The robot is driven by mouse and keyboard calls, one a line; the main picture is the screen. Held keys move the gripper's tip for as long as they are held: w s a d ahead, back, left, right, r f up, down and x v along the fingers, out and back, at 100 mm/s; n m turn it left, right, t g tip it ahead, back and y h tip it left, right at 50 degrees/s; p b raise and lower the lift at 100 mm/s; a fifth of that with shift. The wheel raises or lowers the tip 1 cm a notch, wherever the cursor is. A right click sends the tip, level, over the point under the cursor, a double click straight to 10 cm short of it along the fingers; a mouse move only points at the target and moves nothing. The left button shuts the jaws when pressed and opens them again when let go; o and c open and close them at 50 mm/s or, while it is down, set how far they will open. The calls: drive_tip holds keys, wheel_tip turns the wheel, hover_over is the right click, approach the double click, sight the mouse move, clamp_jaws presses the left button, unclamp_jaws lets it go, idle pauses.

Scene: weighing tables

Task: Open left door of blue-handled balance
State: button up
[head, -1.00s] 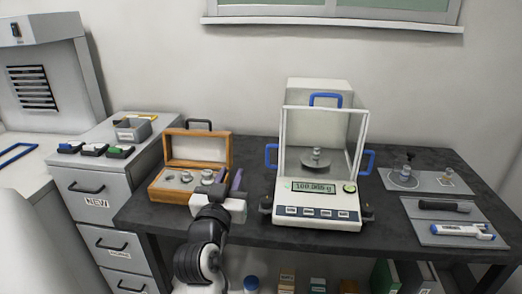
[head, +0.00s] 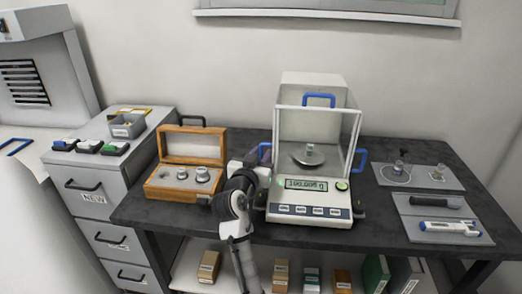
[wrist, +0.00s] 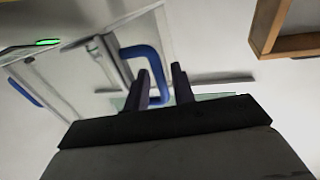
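The balance (head: 310,212) stands on the dark table with a glass chamber and blue handles on its left side, right side and top. The left blue handle (head: 265,152) is partly hidden by my gripper (head: 250,160) in the head view. The left door looks closed. In the wrist view, the blue handle (wrist: 157,60) shows just beyond my gripper (wrist: 160,78). The two dark fingers are apart, with part of the handle showing between them. I cannot tell whether they touch it. A small weight (head: 310,149) sits on the pan inside.
An open wooden weight box (head: 160,192) stands close on the left of my gripper; its edge also shows in the wrist view (wrist: 264,28). Grey mats with small tools (head: 420,233) lie at the right. A drawer cabinet (head: 88,190) stands left of the table.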

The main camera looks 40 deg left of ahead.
drive_tip(key=shift+w+a, duration=0.15)
drive_tip(key=shift+w, duration=0.3)
drive_tip(key=shift+c, duration=0.3)
clamp_jaws()
drive_tip(key=b+x, duration=0.1)
drive_tip(key=x, duration=0.1)
drive_tip(key=a+x, duration=0.1)
drive_tip(key=x, duration=0.1)
drive_tip(key=shift+w+a+b, duration=0.1)
drive_tip(key=shift+w+b, duration=0.1)
drive_tip(key=shift+b, duration=0.2)
